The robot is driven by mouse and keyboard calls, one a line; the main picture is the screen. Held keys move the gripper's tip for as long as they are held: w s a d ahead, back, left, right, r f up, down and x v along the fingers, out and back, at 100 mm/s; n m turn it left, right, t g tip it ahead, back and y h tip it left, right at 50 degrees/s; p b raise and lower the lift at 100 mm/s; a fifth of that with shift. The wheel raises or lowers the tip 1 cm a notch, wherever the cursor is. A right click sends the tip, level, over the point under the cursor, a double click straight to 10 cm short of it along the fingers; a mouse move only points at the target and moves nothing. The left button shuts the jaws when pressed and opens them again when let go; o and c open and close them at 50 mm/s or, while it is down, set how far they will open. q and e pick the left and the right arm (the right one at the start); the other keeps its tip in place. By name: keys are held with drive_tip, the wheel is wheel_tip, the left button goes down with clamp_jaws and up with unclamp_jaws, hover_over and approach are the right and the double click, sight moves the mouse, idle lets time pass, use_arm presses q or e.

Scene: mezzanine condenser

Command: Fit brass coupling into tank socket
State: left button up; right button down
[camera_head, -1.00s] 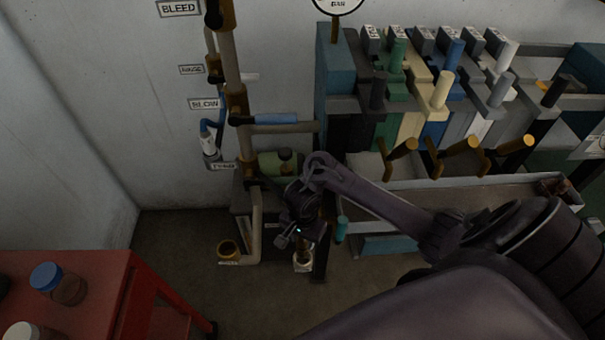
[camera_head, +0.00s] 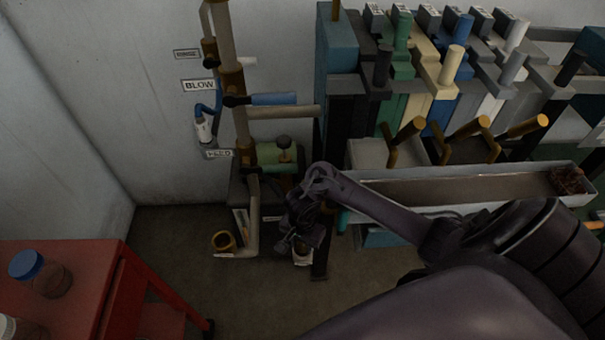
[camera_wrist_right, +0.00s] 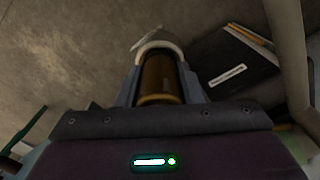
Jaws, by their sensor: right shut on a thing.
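My right gripper (camera_head: 300,240) points down near the floor, beside the pipework. In the right wrist view its two fingers (camera_wrist_right: 158,88) are shut on the brass coupling (camera_wrist_right: 158,76), a brown-gold cylinder. A pale round socket (camera_wrist_right: 159,46) with a label tab shows at the coupling's far end. It also shows in the head view as a pale socket (camera_head: 302,258) right below the gripper. I cannot tell whether the coupling is inside it or just above it. The gripper hides the coupling in the head view. My left gripper is not in view.
A brass ring fitting (camera_head: 222,241) stands on the floor to the left, by a beige pipe (camera_head: 252,215). A green cylinder (camera_head: 277,155) is behind the gripper. A long trough (camera_head: 460,190) is to the right. A red cart (camera_head: 75,265) stands front left. Floor between is clear.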

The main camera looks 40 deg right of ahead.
drive_tip(key=c, duration=1)
unclamp_jaws()
drive_tip(key=shift+f, duration=0.1)
drive_tip(key=shift+o, duration=0.2)
wheel_tip(320, 180, up, 12)
drive_tip(key=p, duration=0.9)
drive_tip(key=shift+r, duration=0.2)
